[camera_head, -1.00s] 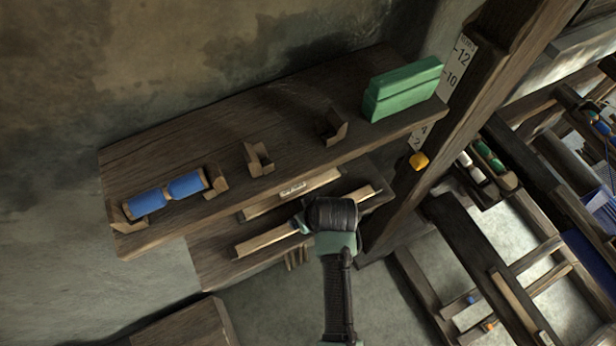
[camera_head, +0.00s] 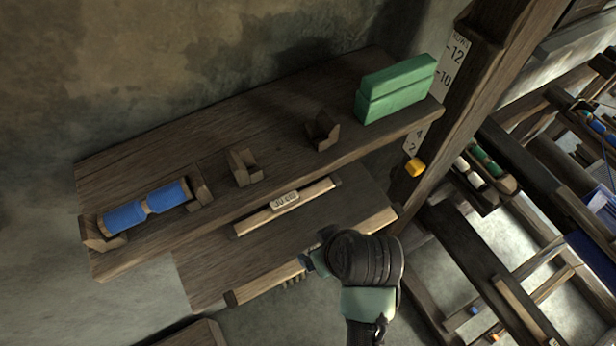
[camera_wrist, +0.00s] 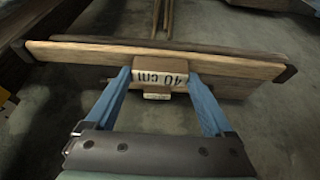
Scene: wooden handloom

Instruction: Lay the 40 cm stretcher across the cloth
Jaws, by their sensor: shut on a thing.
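The 40 cm stretcher (camera_wrist: 215,68) is a long flat wooden bar with dark ends. Its pale middle block, labelled "40 cm" upside down, is between the two blue fingers of my gripper (camera_wrist: 158,80) in the wrist view. In the head view, my gripper (camera_head: 308,264) holds this stretcher (camera_head: 265,284) along the front of the lower shelf, partly hidden by my wrist. A second wooden stretcher (camera_head: 265,215) with a pale label lies farther back on that shelf. I cannot make out the cloth in either view.
The upper shelf (camera_head: 200,135) carries blue spools (camera_head: 145,205), empty wooden holders and green blocks (camera_head: 396,90). Loom beams (camera_head: 490,270) lie farther right.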

